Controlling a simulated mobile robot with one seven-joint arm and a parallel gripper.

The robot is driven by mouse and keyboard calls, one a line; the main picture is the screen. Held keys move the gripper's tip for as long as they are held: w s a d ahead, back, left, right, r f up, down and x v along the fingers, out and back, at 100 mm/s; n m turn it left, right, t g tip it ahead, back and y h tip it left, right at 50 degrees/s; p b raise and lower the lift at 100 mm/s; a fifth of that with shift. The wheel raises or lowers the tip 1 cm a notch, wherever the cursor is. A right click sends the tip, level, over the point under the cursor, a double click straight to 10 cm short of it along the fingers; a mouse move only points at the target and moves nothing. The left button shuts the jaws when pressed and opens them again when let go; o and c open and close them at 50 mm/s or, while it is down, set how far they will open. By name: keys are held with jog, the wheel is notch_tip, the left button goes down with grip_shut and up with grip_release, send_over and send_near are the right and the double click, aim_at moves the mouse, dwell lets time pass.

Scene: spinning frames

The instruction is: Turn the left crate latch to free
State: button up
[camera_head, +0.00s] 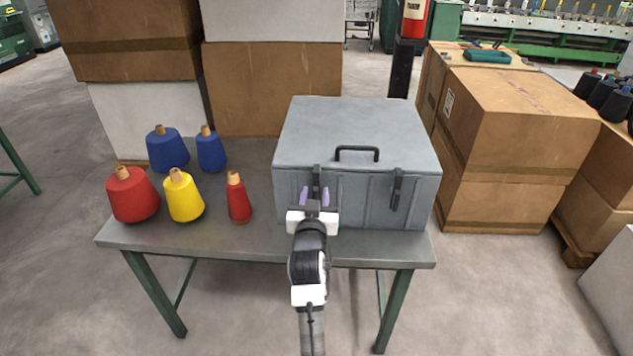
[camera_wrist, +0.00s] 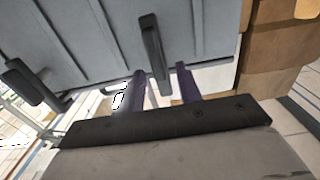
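The grey crate (camera_head: 355,130) stands on the table with its lid closed. Its left latch (camera_head: 317,174) is a dark bar, roughly upright on the front face. The right latch (camera_head: 397,188) hangs on the same face. My gripper (camera_head: 315,194) is in front of the left latch with its two purple fingers apart. In the wrist view the left latch (camera_wrist: 152,45) reaches down toward the gap of my gripper (camera_wrist: 163,80), one finger to each side. I cannot tell whether either finger touches it. The right latch (camera_wrist: 30,83) also shows there, at the left.
Red, yellow and blue yarn cones (camera_head: 184,195) stand on the table (camera_head: 265,235) left of the crate. Cardboard boxes (camera_head: 515,125) are stacked to the right and behind. A black handle (camera_head: 357,152) sits on the lid. The space before the right latch is clear.

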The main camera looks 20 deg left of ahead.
aim_at(315, 193)
jog(key=shift+p+x, duration=0.3)
jog(key=shift+x, duration=1.6)
jog(key=shift+c, duration=0.4)
grip_shut()
